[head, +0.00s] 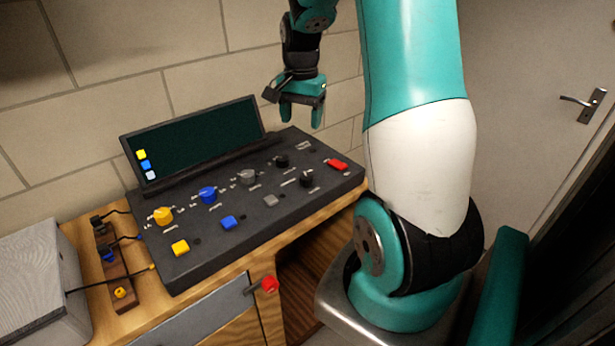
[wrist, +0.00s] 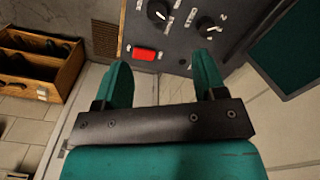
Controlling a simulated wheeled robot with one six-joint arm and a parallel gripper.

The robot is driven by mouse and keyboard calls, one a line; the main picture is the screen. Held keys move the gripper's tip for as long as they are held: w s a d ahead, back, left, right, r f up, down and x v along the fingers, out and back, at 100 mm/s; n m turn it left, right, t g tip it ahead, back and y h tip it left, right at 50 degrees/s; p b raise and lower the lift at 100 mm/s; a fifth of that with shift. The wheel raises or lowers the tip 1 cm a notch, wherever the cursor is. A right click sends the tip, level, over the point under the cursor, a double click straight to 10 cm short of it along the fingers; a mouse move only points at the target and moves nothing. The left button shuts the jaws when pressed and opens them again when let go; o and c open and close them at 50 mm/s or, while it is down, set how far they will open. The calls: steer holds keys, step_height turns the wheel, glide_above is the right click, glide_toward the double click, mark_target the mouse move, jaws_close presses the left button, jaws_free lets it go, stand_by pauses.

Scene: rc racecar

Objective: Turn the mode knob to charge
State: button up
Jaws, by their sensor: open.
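The dark control console (head: 235,232) sits on a wooden bench, with its knob labels too small to read. Two black knobs are on its right: a rear one (head: 281,161) and a front one (head: 306,179). I cannot tell which knob is the mode knob. Grey (head: 246,177), blue (head: 208,195) and yellow (head: 163,216) knobs lie further left. My gripper (head: 301,112) is open and empty, above and behind the console's right end. In the wrist view, both black knobs (wrist: 158,10) (wrist: 207,26) show beyond the open fingers (wrist: 163,72).
A red button (head: 337,165) is at the console's right end; it also shows between the fingers in the wrist view (wrist: 145,54). The screen (head: 200,140) stands along the console's back. A wooden crate (wrist: 40,70) shows at left in the wrist view.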

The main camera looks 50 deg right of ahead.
mark_target(306, 176)
steer(key=shift+m, duration=0.3)
steer(key=f+p, duration=0.1)
steer(key=f, duration=0.5)
steer(key=d+f, duration=0.1)
steer(key=f, duration=0.4)
steer(key=f+p, duration=0.1)
steer(key=f, duration=0.5)
steer(key=shift+s+d+f+p, duration=0.2)
steer(key=shift+f+p, duration=0.15)
steer(key=c, duration=0.9)
